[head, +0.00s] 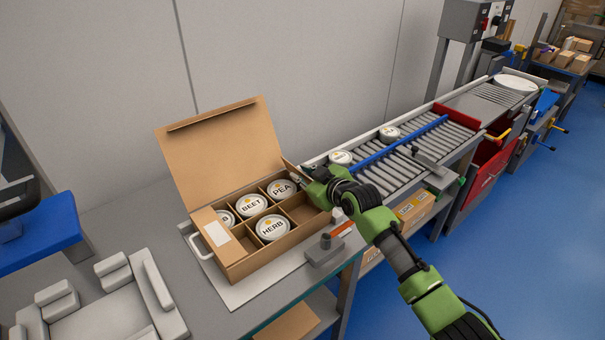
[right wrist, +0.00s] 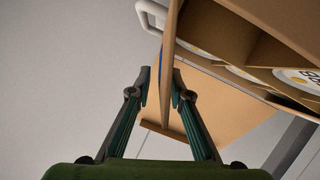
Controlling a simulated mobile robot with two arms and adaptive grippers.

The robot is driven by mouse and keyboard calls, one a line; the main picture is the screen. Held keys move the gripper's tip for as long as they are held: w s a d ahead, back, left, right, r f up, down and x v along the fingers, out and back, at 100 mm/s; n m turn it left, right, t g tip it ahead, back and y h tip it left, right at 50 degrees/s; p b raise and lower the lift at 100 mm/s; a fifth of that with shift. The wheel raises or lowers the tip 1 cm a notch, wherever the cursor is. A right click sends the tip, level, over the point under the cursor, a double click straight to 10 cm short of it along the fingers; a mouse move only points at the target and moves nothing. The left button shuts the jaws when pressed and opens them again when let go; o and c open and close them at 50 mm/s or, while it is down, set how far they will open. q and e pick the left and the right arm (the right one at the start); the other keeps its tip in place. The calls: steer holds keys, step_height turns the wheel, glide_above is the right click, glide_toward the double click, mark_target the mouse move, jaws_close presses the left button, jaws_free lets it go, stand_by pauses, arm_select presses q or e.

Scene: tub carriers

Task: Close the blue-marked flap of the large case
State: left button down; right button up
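The large case (head: 262,262) is an open cardboard box on the table in the head view. Its tall lid (head: 222,150) stands up at the back. Round white tins, marked BEET, HERB and PEA among others, sit in its compartments. My right gripper (head: 300,176) is at the case's right side, partly hiding the flap there. In the right wrist view the fingers (right wrist: 161,82) are apart, with a thin upright cardboard flap (right wrist: 169,60) between them. My left gripper is out of view.
A white-labelled cardboard panel (head: 214,236) is at the case's left end. A grey block (head: 325,250) stands on the table in front. A roller conveyor (head: 385,165) with tins runs off right. A grey moulded tray (head: 100,305) is at lower left. The wall is close behind.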

jaws_close()
steer(key=shift+s+a+f+n+t+h, duration=0.3)
steer(key=shift+a+n+t, duration=0.15)
steer(key=shift+n, duration=0.35)
steer(key=shift+s+a+f+n+t+h, duration=0.25)
steer(key=shift+a+f+n+t+h, duration=0.2)
steer(key=shift+n, duration=0.35)
steer(key=shift+s+f+n+b, duration=0.1)
steer(key=shift+n+b, duration=0.25)
steer(key=shift+n, duration=0.05)
jaws_free()
